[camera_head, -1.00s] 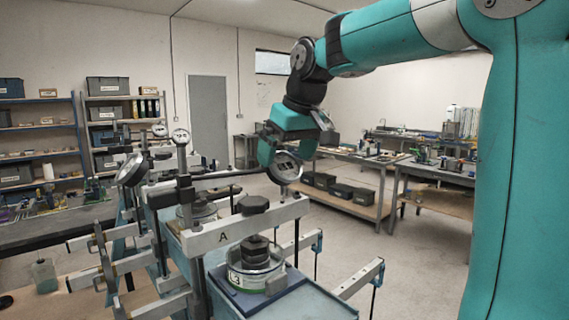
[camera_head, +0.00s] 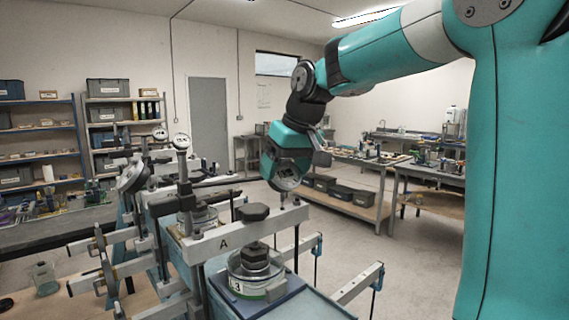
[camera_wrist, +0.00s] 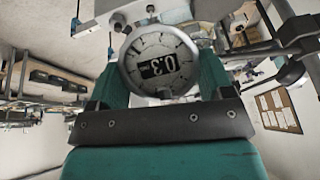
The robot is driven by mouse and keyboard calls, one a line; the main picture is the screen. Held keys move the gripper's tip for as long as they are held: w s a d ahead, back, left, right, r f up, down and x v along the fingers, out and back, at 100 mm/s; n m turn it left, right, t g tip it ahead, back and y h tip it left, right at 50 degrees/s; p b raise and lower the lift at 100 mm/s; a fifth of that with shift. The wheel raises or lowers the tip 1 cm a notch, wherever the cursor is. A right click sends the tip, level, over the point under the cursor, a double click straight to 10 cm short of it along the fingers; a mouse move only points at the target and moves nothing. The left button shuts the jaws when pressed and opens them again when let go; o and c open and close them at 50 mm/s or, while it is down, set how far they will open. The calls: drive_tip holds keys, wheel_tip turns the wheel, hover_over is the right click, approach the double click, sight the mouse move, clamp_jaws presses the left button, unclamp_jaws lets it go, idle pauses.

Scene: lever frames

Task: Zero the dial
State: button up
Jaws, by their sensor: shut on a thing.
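A round dial gauge (camera_wrist: 160,62) with a grey bezel sits between my gripper's two teal fingers in the wrist view. Its small dark display looks like 0.3 and appears turned nearly upside down. My gripper (camera_head: 286,172) is shut on this dial in the head view, pointing down beyond the clamp bar. The dial (camera_head: 287,180) shows there only partly, at the fingertips. A dark rod (camera_head: 215,178) runs from the post toward the dial.
A pale clamp bar marked A (camera_head: 235,235) with a black knob (camera_head: 254,212) lies in front. Below it, a round part (camera_head: 255,268) sits on a blue plate. Other dials (camera_head: 132,172) stand at the left.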

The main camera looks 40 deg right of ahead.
drive_tip(key=shift+d+r+m+y+p, duration=0.25)
drive_tip(key=shift+m+y+p, duration=0.25)
drive_tip(key=shift+m+p, duration=0.55)
drive_tip(key=shift+f+m+p, duration=0.25)
drive_tip(key=shift+m+p, duration=0.05)
drive_tip(key=shift+m, duration=0.15)
drive_tip(key=shift+a, duration=0.1)
drive_tip(key=o, duration=0.9)
drive_tip(key=shift+o, duration=0.2)
drive_tip(key=p+v, duration=0.3)
drive_tip(key=v, duration=1.4)
drive_tip(key=shift+s+d, duration=0.2)
drive_tip(key=shift+d, duration=0.1)
drive_tip(key=shift+r, duration=0.1)
